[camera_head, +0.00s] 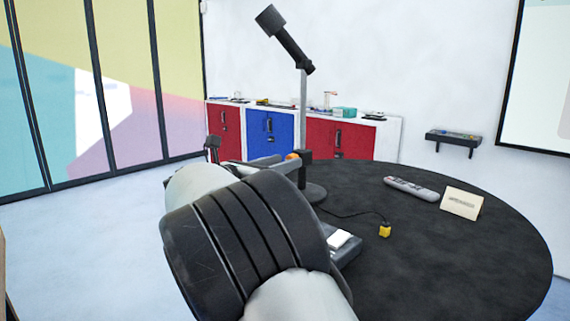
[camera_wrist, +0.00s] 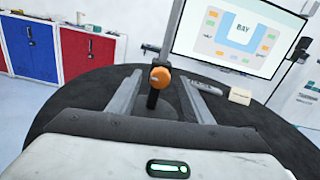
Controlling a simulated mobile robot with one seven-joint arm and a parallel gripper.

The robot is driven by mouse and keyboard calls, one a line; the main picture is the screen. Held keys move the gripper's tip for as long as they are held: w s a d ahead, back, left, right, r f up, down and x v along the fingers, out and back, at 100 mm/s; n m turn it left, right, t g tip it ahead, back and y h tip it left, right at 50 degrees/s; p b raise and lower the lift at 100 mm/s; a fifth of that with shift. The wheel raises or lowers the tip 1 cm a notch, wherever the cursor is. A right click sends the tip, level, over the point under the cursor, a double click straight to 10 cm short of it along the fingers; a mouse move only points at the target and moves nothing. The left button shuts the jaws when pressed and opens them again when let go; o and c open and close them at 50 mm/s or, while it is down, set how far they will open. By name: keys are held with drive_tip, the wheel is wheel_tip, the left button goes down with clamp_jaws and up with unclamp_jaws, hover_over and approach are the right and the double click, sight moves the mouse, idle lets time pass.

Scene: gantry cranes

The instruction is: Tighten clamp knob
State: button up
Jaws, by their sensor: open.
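An orange round knob (camera_wrist: 160,77) sits on a dark clamp low on an upright pole (camera_wrist: 175,30). In the head view the knob (camera_head: 292,157) shows only in part beside the dark clamp block (camera_head: 304,160). The stand's pole (camera_head: 303,112) rises from a round dark base (camera_head: 313,193) on the black table and carries a tilted dark arm and head (camera_head: 285,38). My gripper (camera_wrist: 162,78) is open, with one finger on each side of the knob in the wrist view and visible gaps between. The fingers appear not to touch it; exact depth is unclear. My arm hides part of the table.
The round black table (camera_head: 440,250) also holds a grey remote (camera_head: 411,189), a small card sign (camera_head: 462,203), a yellow block (camera_head: 384,230) on a cable and a grey box with a white top (camera_head: 340,240). Red and blue cabinets (camera_head: 270,133) stand behind.

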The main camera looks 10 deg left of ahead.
drive_tip(key=shift+w+d, duration=0.45)
drive_tip(key=shift+w, duration=0.1)
drive_tip(key=c, duration=1.1)
drive_tip(key=shift+o, duration=0.2)
